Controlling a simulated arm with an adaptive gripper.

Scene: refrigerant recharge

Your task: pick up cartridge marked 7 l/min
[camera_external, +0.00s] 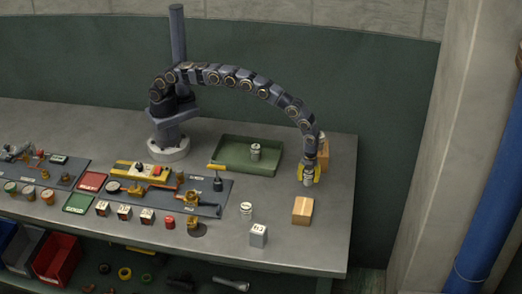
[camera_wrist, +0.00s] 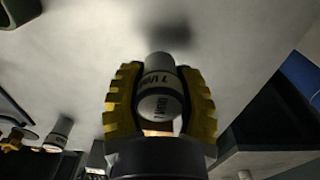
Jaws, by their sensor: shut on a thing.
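My gripper (camera_external: 309,174) has yellow ridged fingers and points down near the right end of the bench. In the wrist view my gripper (camera_wrist: 160,105) is shut on a white and grey cartridge (camera_wrist: 161,85) with dark lettering that includes a 7. The rest of its marking is hard to read. In the external view the cartridge (camera_external: 308,181) shows below the fingers; I cannot tell whether it touches the bench. A similar cartridge (camera_external: 255,151) stands in the green tray (camera_external: 228,163), and another (camera_external: 246,210) stands on the bench.
A wooden block (camera_external: 302,211) lies just in front of my gripper, and another (camera_external: 323,153) is behind it. A grey marked cube (camera_external: 258,235) sits near the front edge. Tools and fittings lie on dark mats (camera_external: 212,188) to the left.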

